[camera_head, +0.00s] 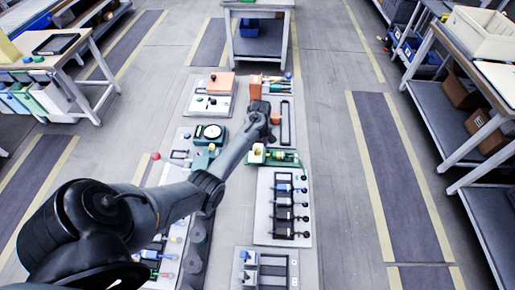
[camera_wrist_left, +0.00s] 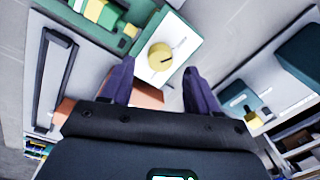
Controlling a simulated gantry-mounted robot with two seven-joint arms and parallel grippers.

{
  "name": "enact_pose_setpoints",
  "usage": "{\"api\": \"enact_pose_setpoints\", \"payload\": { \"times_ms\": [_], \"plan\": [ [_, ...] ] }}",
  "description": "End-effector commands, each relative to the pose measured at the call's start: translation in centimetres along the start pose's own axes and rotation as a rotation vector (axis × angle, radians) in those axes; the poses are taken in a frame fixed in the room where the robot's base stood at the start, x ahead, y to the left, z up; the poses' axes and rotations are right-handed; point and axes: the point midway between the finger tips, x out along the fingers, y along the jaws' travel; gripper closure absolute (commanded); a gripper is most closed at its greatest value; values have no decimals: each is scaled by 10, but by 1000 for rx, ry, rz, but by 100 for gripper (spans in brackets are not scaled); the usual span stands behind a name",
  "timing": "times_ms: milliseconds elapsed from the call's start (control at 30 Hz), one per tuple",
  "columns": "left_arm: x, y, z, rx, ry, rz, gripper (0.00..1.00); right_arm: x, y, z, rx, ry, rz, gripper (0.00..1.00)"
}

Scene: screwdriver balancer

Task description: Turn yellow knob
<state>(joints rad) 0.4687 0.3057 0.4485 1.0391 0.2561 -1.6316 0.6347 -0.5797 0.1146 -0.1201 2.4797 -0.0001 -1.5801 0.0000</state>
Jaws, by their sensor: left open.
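The yellow knob (camera_wrist_left: 160,57) shows in the left wrist view as a round dial with a dark mark, on a white panel of a green unit. In the head view the knob (camera_head: 258,148) is small, on the green unit just below the gripper. My left gripper (camera_wrist_left: 157,74) is open, with its two dark fingers apart and nothing between them. The knob appears just beyond the gap between the fingertips, apart from them as far as I can tell. In the head view the left gripper (camera_head: 262,108) is partly hidden by its own wrist. My right gripper is not in view.
An orange block (camera_head: 254,88) stands close to the gripper. A black handle (camera_head: 286,122) lies to its right. A round gauge (camera_head: 210,132) sits to the left. A panel with several levers (camera_head: 288,236) is nearer. Open floor lies to the right.

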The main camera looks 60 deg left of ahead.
Motion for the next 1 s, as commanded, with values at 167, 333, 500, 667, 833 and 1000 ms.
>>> {"api": "enact_pose_setpoints", "payload": {
  "times_ms": [167, 333, 500, 667, 833, 1000],
  "plan": [
    [21, 0, 0, -1, 0, 1, 40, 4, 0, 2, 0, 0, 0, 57],
    [29, 0, 0, 0, 1, 1, 40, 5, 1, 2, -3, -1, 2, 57],
    [31, 0, 0, 0, 1, 1, 40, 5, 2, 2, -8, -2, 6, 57],
    [31, 0, 0, 0, 1, 1, 43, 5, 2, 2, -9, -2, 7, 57],
    [31, 0, 0, 0, 1, 1, 69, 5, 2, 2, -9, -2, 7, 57],
    [31, 0, 0, 0, 1, 1, 95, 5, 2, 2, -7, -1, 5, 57]
  ]
}}
